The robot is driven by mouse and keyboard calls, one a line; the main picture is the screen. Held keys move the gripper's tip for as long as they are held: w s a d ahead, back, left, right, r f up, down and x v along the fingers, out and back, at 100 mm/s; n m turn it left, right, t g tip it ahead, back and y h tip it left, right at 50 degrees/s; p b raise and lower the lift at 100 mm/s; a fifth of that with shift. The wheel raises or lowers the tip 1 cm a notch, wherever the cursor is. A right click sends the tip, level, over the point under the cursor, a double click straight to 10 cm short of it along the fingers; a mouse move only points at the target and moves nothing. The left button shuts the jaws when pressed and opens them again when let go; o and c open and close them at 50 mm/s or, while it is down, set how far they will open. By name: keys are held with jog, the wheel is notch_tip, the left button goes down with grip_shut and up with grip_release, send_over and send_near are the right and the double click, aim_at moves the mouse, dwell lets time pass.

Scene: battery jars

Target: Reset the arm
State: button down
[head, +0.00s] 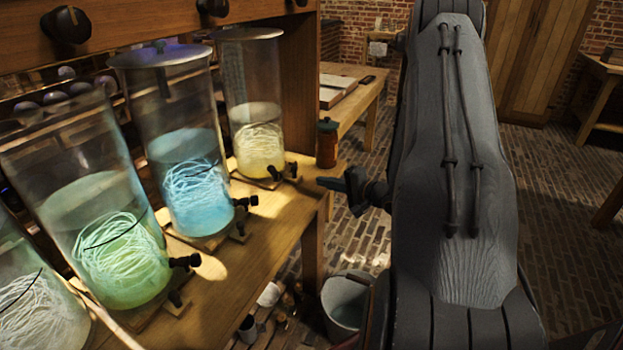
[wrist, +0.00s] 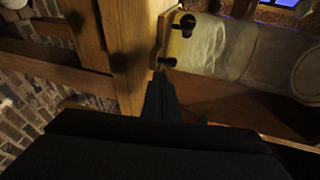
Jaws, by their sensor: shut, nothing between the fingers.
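My arm (head: 455,170) rises large through the right half of the head view. My gripper (head: 322,183) is small and dark, shut and empty, pointing left at the right end of the wooden bench. In the wrist view its fingers (wrist: 160,85) are together near a wooden post. Glass jars stand in a row on the bench: a pale one (head: 35,310), a green one (head: 120,240), a blue one (head: 190,180) and a yellow one (head: 258,140). Each holds tangled strands. The yellowish jar also shows sideways in the wrist view (wrist: 220,45), apart from the fingers.
Black taps (head: 186,261) stick out from the jars toward the bench's front edge. A small amber bottle (head: 327,145) stands at the bench's right end, close to my gripper. A bucket (head: 346,302) is on the brick floor below. Another table (head: 352,72) stands behind.

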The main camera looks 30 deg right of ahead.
jog(key=shift+a+v, duration=0.15)
jog(key=shift+v, duration=1.15)
jog(key=shift+a+v, duration=0.15)
jog(key=shift+v, duration=1.15)
jog(key=shift+r, duration=0.1)
